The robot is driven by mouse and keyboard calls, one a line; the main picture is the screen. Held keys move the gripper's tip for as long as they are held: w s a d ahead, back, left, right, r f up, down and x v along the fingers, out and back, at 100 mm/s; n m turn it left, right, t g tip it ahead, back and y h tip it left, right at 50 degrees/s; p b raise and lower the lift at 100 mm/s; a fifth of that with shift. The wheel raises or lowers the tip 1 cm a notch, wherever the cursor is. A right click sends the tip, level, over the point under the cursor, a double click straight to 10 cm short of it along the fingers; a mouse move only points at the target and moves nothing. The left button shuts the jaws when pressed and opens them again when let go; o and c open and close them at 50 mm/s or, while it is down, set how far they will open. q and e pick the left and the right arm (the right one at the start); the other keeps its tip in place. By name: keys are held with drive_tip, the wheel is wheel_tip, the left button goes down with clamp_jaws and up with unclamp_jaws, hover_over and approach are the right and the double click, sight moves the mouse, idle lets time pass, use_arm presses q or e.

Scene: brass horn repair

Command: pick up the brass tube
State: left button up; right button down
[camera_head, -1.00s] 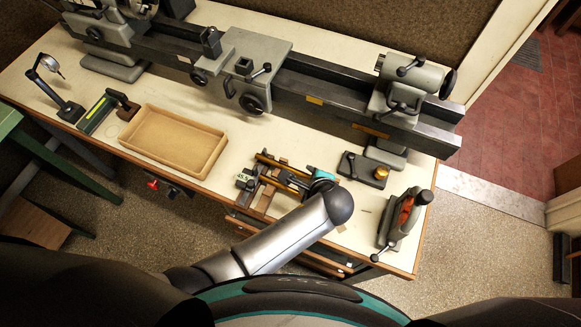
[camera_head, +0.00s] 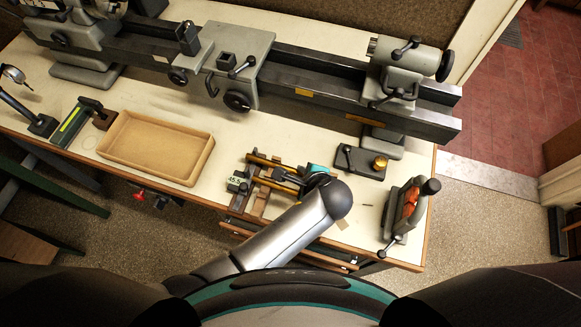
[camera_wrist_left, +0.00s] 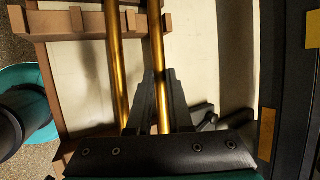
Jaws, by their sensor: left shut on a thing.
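Two brass tubes lie side by side across a brown wooden rack (camera_head: 247,203) near the bench's front edge. My left gripper (camera_head: 286,172) reaches over the rack from the right. In the left wrist view its two dark fingers (camera_wrist_left: 161,84) are shut on the right-hand brass tube (camera_wrist_left: 157,48), one on each side. This tube (camera_head: 262,160) also shows in the head view, its right part hidden by the gripper. The other brass tube (camera_wrist_left: 115,60) is beside it, outside the fingers. The held tube still appears to lie at the rack's notched bar (camera_wrist_left: 60,24). My right gripper is not in view.
A lathe (camera_head: 325,88) runs along the back of the bench. A shallow tan tray (camera_head: 155,148) is left of the rack, with a small display reading 45.5 (camera_head: 237,182) between. A block with a brass knob (camera_head: 360,162) and a clamp-like tool (camera_head: 407,212) stand at right.

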use_arm(q)
clamp_jaws()
drive_tip(key=shift+r, duration=0.1)
idle(0.3)
